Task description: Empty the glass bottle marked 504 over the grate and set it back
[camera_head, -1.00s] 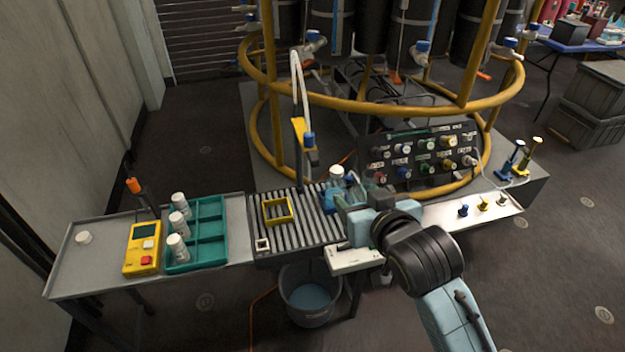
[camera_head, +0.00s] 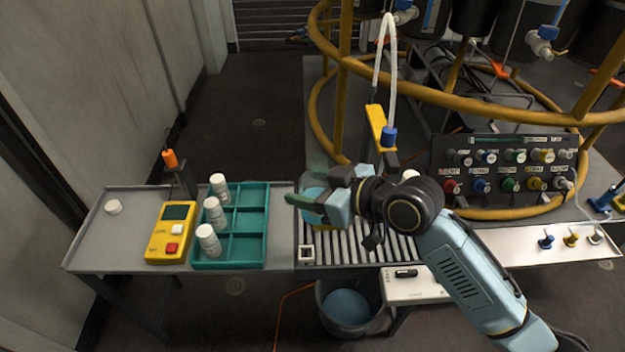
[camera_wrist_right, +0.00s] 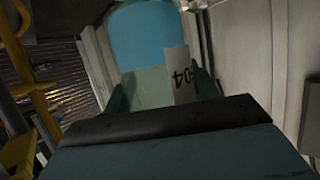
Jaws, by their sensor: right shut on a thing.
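My right gripper (camera_head: 312,200) is shut on the glass bottle (camera_head: 316,192), which holds blue liquid. In the head view the bottle is mostly hidden behind the fingers, above the left part of the slatted grate (camera_head: 400,246). In the right wrist view the bottle (camera_wrist_right: 150,40) sits between the fingers, with blue filling its upper part in the picture. Its white label (camera_wrist_right: 181,75) shows "04", with the first mark partly hidden. I cannot tell the bottle's exact tilt or height. My left gripper is not in view.
A teal tray (camera_head: 228,266) with several white-capped vials and a yellow meter (camera_head: 171,232) stand left of the grate. A bucket (camera_head: 350,308) stands below. A yellow stand with a white hose (camera_head: 386,60) rises behind. A valve panel (camera_head: 500,170) is at right.

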